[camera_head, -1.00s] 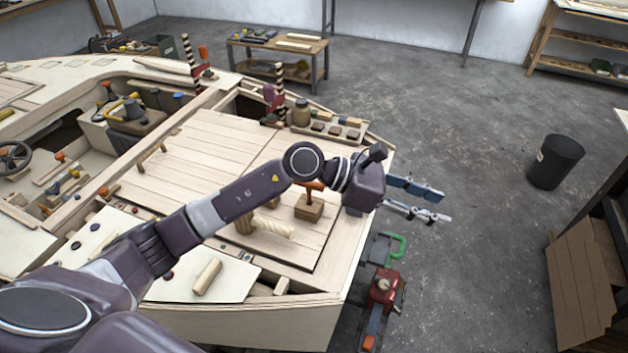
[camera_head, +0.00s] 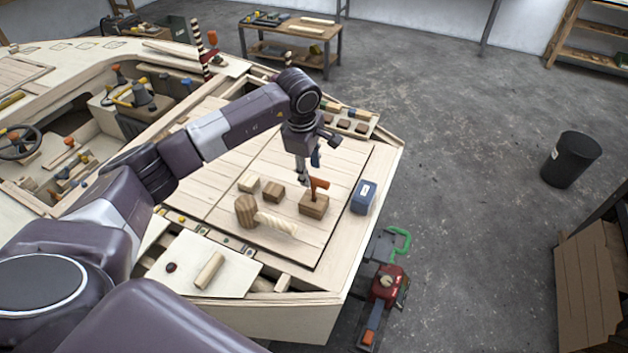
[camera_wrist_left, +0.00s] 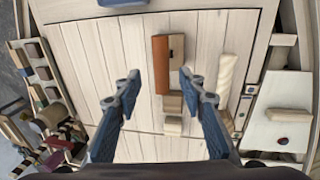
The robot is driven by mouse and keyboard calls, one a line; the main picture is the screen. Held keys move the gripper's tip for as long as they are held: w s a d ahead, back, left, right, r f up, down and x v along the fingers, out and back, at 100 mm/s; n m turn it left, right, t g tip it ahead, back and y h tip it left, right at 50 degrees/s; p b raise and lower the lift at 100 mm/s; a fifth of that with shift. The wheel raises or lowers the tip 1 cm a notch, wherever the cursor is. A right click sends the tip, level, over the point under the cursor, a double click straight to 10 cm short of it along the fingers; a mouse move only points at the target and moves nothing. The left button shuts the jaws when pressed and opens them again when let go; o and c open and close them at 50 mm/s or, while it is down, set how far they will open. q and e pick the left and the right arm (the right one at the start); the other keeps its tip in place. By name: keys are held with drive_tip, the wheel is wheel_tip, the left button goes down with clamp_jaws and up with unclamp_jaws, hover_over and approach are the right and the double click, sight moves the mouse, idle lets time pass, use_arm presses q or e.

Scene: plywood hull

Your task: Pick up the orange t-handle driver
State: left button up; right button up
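The orange t-handle driver (camera_head: 317,187) stands upright in a wooden block (camera_head: 313,206) on the plywood deck. My left gripper (camera_head: 308,173) hangs just above and slightly behind it, fingers pointing down. In the left wrist view the orange handle (camera_wrist_left: 160,64) lies ahead of the fingertips, a little left of the middle between them. The left gripper (camera_wrist_left: 155,78) is open, its two fingers spread wide with nothing between them. The driver's shaft is hidden in the wrist view. My right gripper is not in view.
A blue box (camera_head: 363,197) stands right of the block. A wooden mallet (camera_head: 247,211) lies to the left, with small wooden blocks (camera_head: 273,192) behind it. A rack of small pieces (camera_head: 350,122) lines the deck's far edge.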

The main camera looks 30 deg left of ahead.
sight(312, 178)
use_arm(q)
drive_tip(key=shift+w+d+f+p, duration=0.1)
drive_tip(key=shift+f+p, duration=0.15)
drive_tip(key=shift+f, duration=0.6)
drive_tip(key=shift+w+d+f+p, duration=0.1)
drive_tip(key=shift+f+p, duration=0.1)
drive_tip(key=shift+f, duration=0.6)
clamp_jaws()
